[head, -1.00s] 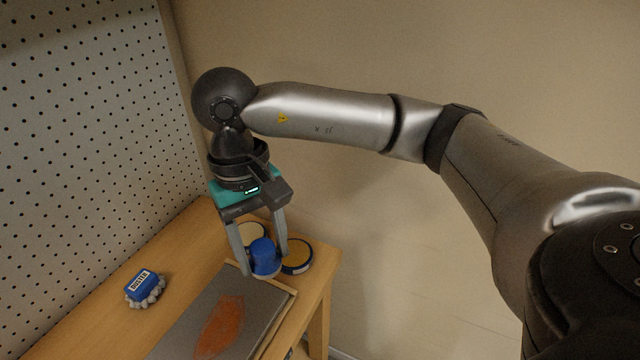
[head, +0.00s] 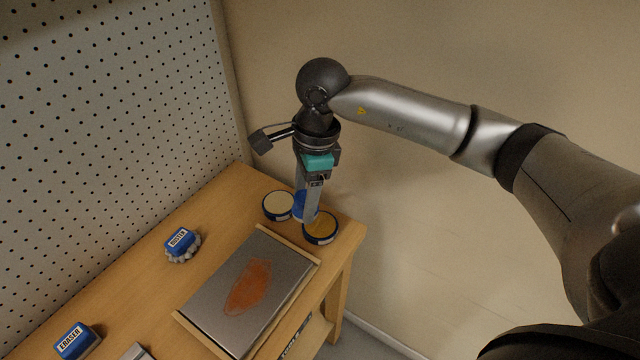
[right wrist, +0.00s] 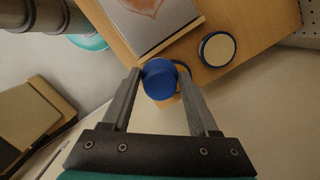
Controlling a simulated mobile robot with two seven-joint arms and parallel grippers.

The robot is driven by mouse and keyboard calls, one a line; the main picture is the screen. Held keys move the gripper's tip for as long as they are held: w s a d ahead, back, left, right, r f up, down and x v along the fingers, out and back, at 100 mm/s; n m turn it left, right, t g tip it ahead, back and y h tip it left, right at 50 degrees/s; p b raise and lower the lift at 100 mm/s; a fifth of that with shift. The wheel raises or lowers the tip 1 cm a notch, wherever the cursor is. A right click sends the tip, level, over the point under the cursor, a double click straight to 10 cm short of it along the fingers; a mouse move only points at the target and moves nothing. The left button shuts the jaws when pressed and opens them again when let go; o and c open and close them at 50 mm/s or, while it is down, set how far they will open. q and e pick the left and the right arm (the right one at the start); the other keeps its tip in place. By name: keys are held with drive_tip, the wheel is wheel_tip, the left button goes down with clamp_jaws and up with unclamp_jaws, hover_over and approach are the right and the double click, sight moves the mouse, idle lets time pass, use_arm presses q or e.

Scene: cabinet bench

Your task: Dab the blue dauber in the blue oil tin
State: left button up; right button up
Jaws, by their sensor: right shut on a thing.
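The blue dauber (head: 299,207) is between the fingers of my right gripper (head: 310,212), at the far end of the bench. The right wrist view shows the gripper (right wrist: 163,80) shut on the dauber (right wrist: 159,79). In the head view, a finger hides part of it. Two low round tins with blue sides are beside it: one with a cream top (head: 278,205) and one with an amber top (head: 320,226). In the right wrist view, the dauber overlaps the amber tin (right wrist: 183,72); contact cannot be told. The cream tin (right wrist: 216,49) is apart from it. My left gripper is out of view.
A grey panel with an orange-brown patch (head: 215,290) lies in a wooden frame near the tins. A blue duster (head: 181,243) and a blue eraser (head: 75,341) lie on the bench (head: 135,290). A pegboard (head: 110,110) stands behind. The bench ends just right of the tins.

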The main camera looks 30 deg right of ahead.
drive_tip(key=m, duration=0.3)
drive_tip(key=w+m+p, duration=0.1)
drive_tip(key=shift+w+d+f+m+t, duration=0.1)
drive_tip(key=shift+d+f+m+t, duration=0.25)
drive_tip(key=shift+d+m+t, duration=0.05)
drive_tip(key=d+m+p, duration=0.1)
drive_tip(key=m, duration=0.3)
drive_tip(key=m+h+b, duration=0.2)
drive_tip(key=m+b, duration=0.1)
drive_tip(key=m, duration=0.6)
hover_over(320, 222)
drive_tip(key=shift+t, duration=0.4)
drive_tip(key=shift+s+a+f, duration=0.1)
drive_tip(key=shift+s+f, duration=0.05)
drive_tip(key=shift+f, duration=2.15)
drive_tip(key=shift+s+f, duration=0.1)
drive_tip(key=shift+f, duration=2.15)
drive_tip(key=shift+f, duration=0.55)
drive_tip(key=shift+r, duration=0.1)
wheel_tip(320, 222, up, 7)
drive_tip(key=p, duration=0.5)
